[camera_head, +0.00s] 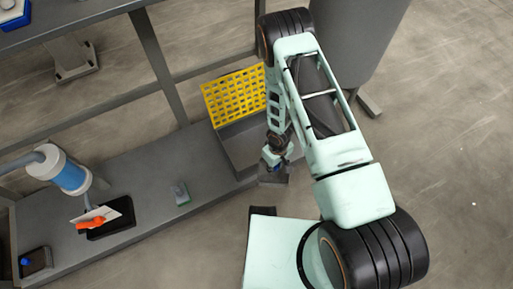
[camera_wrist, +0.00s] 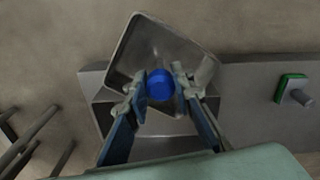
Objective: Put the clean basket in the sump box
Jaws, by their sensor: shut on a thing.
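My gripper (camera_head: 273,160) is shut on the blue round knob (camera_wrist: 160,85) of a grey metal basket (camera_wrist: 138,48). In the wrist view the basket appears as a square tray, turned at an angle to the grey sump box (camera_wrist: 98,82) beneath and partly covering it. In the head view the basket (camera_head: 273,179) shows as a small dark shape under my gripper, at the right side of the sump box (camera_head: 237,140). My arm hides part of both. I cannot tell whether the basket touches the box.
A yellow perforated grate (camera_head: 235,95) stands tilted at the box's back. A grey platform (camera_head: 145,170) extends left, bearing a small green-and-grey part (camera_head: 180,193), a blue-and-white cylinder (camera_head: 68,174) and an orange handle (camera_head: 90,223). Another blue-knobbed tray (camera_head: 37,262) sits at lower left.

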